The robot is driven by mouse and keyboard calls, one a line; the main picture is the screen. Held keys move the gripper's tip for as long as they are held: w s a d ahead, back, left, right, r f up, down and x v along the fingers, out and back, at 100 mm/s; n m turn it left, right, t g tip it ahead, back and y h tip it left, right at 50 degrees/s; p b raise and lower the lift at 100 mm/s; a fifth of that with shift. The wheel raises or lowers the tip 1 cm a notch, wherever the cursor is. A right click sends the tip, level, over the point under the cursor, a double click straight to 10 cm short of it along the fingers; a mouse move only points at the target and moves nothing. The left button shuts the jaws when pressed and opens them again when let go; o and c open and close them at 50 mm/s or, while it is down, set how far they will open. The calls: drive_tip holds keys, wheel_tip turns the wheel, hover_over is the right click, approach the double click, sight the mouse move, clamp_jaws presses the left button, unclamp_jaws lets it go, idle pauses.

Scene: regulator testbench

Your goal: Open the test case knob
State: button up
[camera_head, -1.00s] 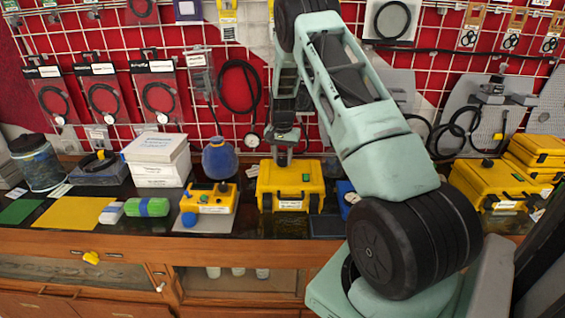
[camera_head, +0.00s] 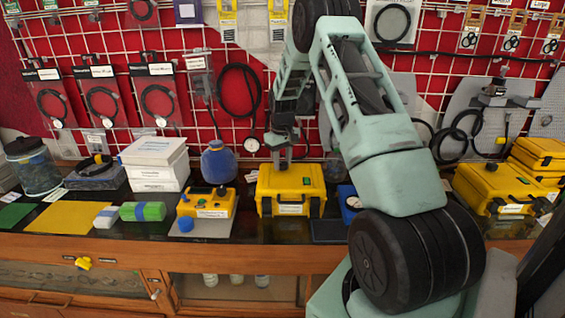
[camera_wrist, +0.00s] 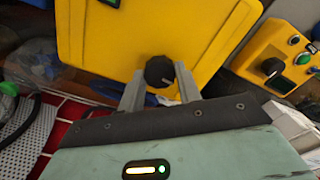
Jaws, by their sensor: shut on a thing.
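The yellow test case (camera_head: 264,191) stands closed on the dark bench top, near the middle of the head view. Its yellow top fills the upper part of the wrist view (camera_wrist: 130,40). A round black knob (camera_wrist: 159,70) sits near the top's edge. My gripper (camera_wrist: 160,84) is shut on this knob, with one grey finger on each side of it. In the head view my gripper (camera_head: 282,160) reaches down onto the case top from behind, and the knob is too small to make out there.
A yellow control box (camera_head: 207,202) with knobs and buttons stands left of the case; it also shows in the wrist view (camera_wrist: 275,60). A blue flask (camera_head: 219,163) and white boxes (camera_head: 156,165) stand further left. Other yellow cases (camera_head: 500,187) are at right. Wire mesh rises behind.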

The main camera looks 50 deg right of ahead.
sight(283, 163)
drive_tip(key=shift+n, duration=1)
drive_tip(key=o, duration=1)
wheel_tip(283, 163, up, 18)
drive_tip(key=b, duration=0.3)
drive_tip(key=shift+f, duration=0.25)
